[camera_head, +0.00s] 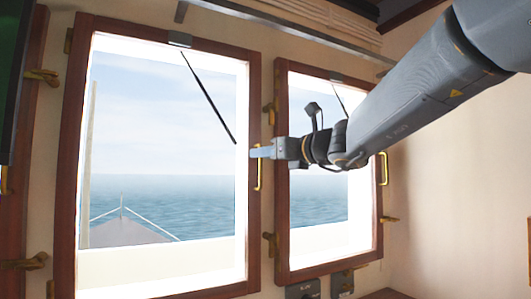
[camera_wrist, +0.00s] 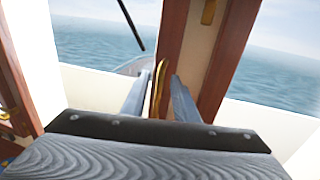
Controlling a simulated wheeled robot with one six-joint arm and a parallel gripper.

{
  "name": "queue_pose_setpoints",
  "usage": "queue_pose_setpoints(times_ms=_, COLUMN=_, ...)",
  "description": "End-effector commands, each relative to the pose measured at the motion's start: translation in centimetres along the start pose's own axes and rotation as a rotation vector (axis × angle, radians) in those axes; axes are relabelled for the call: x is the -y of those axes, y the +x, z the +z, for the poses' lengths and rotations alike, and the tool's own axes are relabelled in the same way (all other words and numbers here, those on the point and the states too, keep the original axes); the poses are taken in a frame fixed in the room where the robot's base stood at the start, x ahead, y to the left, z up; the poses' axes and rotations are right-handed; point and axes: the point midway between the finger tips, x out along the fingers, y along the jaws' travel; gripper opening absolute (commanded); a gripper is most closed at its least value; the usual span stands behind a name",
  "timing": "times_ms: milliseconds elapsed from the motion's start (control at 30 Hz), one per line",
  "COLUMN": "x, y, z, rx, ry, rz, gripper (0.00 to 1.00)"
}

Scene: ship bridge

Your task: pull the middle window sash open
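The middle window sash (camera_head: 250,215) is a red-brown wooden frame around a bright pane, and it appears to lie flat against the wall. Its upright brass handle (camera_head: 259,174) is on the right side of the frame. My gripper (camera_head: 256,152) is at the upper part of this handle, reaching in from the right. In the wrist view the two grey fingers (camera_wrist: 160,77) stand apart, one on each side of the brass handle (camera_wrist: 158,92). A narrow gap shows beside the handle, so the fingers do not look closed on it.
Another window sash (camera_head: 282,230) with its own brass handle (camera_head: 384,168) stands to the right, behind my arm. Brass latches (camera_head: 268,245) sit on the wall between the windows. A dark screen (camera_head: 12,80) edges in at the far left. Small boxes (camera_head: 303,289) are below the windows.

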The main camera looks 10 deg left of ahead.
Motion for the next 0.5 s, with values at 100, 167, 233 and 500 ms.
queue_pose_setpoints(times_ms=100, x=0.01, y=0.14, z=-0.04, rx=-0.001, ry=0.0, rz=0.0, gripper=0.27)
queue_pose_setpoints(times_ms=167, x=0.01, y=0.13, z=-0.06, rx=-0.001, ry=0.0, rz=0.0, gripper=0.27)
queue_pose_setpoints(times_ms=233, x=0.01, y=0.11, z=-0.06, rx=-0.001, ry=0.0, rz=0.0, gripper=0.27)
queue_pose_setpoints(times_ms=500, x=0.01, y=0.1, z=-0.07, rx=-0.001, ry=0.0, rz=0.0, gripper=0.0)
